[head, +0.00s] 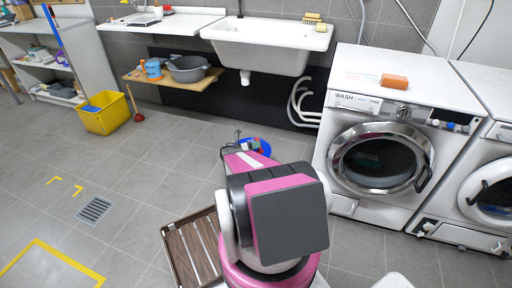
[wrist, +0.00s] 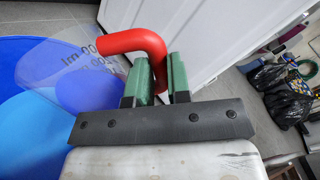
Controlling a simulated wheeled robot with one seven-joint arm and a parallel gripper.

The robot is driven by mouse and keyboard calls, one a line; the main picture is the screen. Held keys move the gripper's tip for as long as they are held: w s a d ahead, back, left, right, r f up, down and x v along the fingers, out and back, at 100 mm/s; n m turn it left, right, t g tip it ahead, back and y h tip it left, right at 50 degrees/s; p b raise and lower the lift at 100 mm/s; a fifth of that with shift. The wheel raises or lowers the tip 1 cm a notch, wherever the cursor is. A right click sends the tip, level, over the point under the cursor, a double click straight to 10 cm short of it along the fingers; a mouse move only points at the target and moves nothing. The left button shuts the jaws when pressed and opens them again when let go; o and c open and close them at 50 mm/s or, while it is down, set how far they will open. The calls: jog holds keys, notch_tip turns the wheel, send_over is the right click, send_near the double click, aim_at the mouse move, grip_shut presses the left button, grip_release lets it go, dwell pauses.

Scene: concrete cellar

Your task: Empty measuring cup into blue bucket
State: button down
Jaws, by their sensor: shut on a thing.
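My gripper (wrist: 161,72) is shut on the red handle of the measuring cup (wrist: 75,68) in the wrist view. The cup is clear with dark lettering and looks tilted, with its body to the left of the fingers. In the head view, a little of the blue bucket (head: 265,146) shows beyond my arm. My arm hides most of it, and the cup is hard to make out there.
A white washing machine (head: 346,101) stands close on the right, with an orange block (head: 394,81) on top. A wooden slatted mat (head: 178,255) lies by my base. A white sink (head: 266,45) is behind. A yellow bucket (head: 104,118) and open floor are at left.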

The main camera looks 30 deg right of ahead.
aim_at(254, 140)
dwell(0.3)
jog(key=shift+w+r+n, duration=0.25)
jog(key=shift+w+n, duration=0.15)
jog(key=shift+n, duration=0.2)
jog(key=shift+w+d+r+n, duration=0.1)
jog(key=shift+w+r+n, duration=0.1)
jog(key=shift+w+n, duration=0.4)
jog(key=shift+s, duration=0.15)
jog(key=shift+w+d+r+n, duration=0.1)
jog(key=shift+w+n, duration=0.45)
jog(key=shift+n, duration=0.25)
